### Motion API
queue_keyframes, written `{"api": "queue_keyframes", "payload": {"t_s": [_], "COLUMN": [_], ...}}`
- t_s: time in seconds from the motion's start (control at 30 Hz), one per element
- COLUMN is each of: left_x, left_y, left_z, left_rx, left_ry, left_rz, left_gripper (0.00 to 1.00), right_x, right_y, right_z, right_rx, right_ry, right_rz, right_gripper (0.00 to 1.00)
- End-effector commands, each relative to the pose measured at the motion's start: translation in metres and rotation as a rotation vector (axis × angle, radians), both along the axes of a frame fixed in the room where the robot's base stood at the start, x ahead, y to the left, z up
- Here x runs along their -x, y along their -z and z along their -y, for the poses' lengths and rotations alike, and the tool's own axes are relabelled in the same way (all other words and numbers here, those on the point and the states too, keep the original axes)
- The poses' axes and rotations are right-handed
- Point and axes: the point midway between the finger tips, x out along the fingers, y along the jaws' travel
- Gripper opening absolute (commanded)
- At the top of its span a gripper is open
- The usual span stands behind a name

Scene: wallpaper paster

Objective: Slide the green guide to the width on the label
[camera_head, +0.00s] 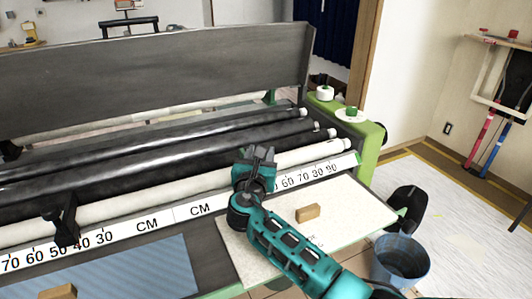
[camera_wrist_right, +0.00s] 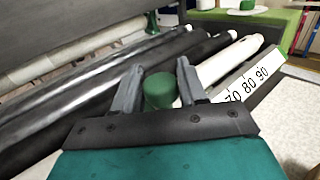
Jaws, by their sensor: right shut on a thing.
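My right gripper (camera_head: 258,158) is over the rollers, just above the white ruler strip (camera_head: 192,211). In the right wrist view its two grey fingers (camera_wrist_right: 157,82) are shut on the green guide (camera_wrist_right: 159,92), whose rounded top shows between them. In the head view the gripper hides the guide. The gripper stands just left of the visible "60" on the right-hand scale, which runs on through 70, 80 and 90. Small marks show on the cream board (camera_head: 359,207), too small to read as a label. My left gripper is not in view.
A black clamp-like piece (camera_head: 65,222) sits across the left-hand scale. Wooden blocks lie on the cream board (camera_head: 307,212) and at the lower left (camera_head: 63,291). A blue sheet (camera_head: 125,268) lies at the front. A bin (camera_head: 401,262) stands at the right.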

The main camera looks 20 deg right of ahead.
Motion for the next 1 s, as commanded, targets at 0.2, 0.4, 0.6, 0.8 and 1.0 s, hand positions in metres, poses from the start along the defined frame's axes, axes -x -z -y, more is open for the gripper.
{"api": "queue_keyframes", "payload": {"t_s": [0.2,0.4,0.6,0.8,1.0], "left_x": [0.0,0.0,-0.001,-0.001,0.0], "left_y": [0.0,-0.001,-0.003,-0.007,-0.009], "left_z": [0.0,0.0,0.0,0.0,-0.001], "left_rx": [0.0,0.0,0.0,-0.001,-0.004], "left_ry": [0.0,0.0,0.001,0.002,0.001], "left_rz": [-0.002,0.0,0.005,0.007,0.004], "left_gripper": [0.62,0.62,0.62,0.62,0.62], "right_x": [0.001,0.0,0.0,0.014,0.051], "right_y": [0.002,0.001,0.001,0.001,0.001], "right_z": [-0.001,0.0,0.0,-0.008,-0.028], "right_rx": [-0.001,-0.001,-0.001,-0.002,-0.004], "right_ry": [-0.002,-0.001,0.0,-0.003,-0.003], "right_rz": [-0.004,-0.003,-0.002,-0.003,-0.005], "right_gripper": [0.45,0.62,0.62,0.62,0.62]}}
